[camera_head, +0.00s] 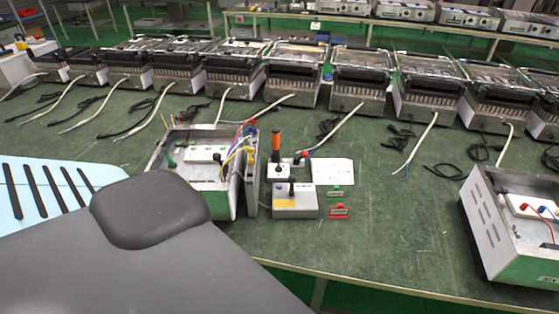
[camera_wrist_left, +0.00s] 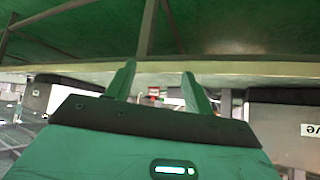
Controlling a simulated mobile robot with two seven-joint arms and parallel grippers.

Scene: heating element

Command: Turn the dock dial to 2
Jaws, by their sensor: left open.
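A small grey box (camera_head: 295,203) with a yellow label stands on the green bench, near the middle of the head view. A dark knob or lever (camera_head: 291,186) shows on its top, too small to read any position or number. I cannot tell for sure that this is the dock dial. My left gripper (camera_wrist_left: 158,82) is open and empty in the left wrist view, its two fingers apart and directed at a pale table edge. The left gripper does not show in the head view. My right gripper is in neither view.
An opened heater housing (camera_head: 190,170) with coloured wires stands left of the grey box. An orange-handled tool (camera_head: 276,146) stands behind it. Green and red parts (camera_head: 338,211) and a white sheet (camera_head: 333,171) lie right. The bench (camera_head: 400,225) is clear towards another housing (camera_head: 510,240).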

